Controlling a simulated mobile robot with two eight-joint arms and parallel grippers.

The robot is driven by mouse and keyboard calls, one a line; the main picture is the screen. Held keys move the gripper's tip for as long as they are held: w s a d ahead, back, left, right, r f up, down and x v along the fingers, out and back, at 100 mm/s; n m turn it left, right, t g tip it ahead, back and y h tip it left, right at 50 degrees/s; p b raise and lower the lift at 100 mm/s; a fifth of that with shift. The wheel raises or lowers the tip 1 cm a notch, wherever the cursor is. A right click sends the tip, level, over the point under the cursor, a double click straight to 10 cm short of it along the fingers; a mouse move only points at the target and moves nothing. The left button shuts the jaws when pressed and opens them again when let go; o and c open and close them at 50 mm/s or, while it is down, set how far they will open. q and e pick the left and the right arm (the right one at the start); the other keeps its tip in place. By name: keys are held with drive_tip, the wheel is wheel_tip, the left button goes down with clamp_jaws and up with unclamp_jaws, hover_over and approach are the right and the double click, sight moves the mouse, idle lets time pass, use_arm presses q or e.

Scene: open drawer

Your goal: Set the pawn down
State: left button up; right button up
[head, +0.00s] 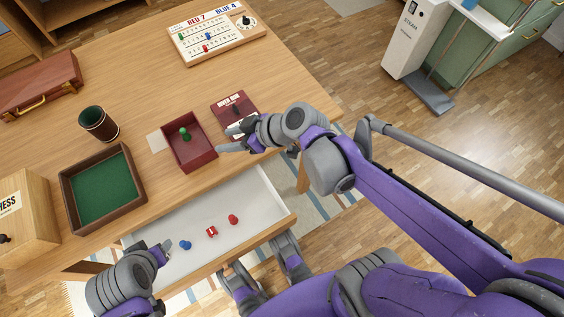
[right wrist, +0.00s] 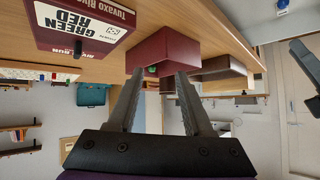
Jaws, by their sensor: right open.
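A green pawn (head: 185,133) stands inside a small open maroon box (head: 207,124) on the table. My right gripper (head: 226,140) is open and empty at the right side of this box, apart from the pawn. In the right wrist view, its two spread fingers (right wrist: 158,76) point toward the maroon box (right wrist: 170,48), and a bit of green (right wrist: 152,70), likely the pawn, shows between them. My left gripper (head: 164,247) is at the lower left, over the open drawer; its jaw opening is too small to judge.
The open white drawer (head: 255,195) holds a blue pawn (head: 185,244), a red die (head: 211,232) and a red piece (head: 233,219). A green-lined tray (head: 146,190), a dark cup (head: 93,122), a red card box (head: 232,101) and a scoreboard (head: 232,42) stand on the table.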

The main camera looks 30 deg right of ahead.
drive_tip(key=s+d+f+m+g+h, duration=0.1)
drive_tip(key=s+d+f+m+h, duration=0.2)
drive_tip(key=s, duration=0.3)
drive_tip(key=s+d+f+m+g+h, duration=0.1)
drive_tip(key=s+d+f+m+h, duration=0.2)
drive_tip(key=s, duration=0.4)
drive_tip(key=d+m+h, duration=0.1)
drive_tip(key=d, duration=0.1)
drive_tip(key=shift+s+d+g, duration=0.2)
drive_tip(key=shift+d+g, duration=0.2)
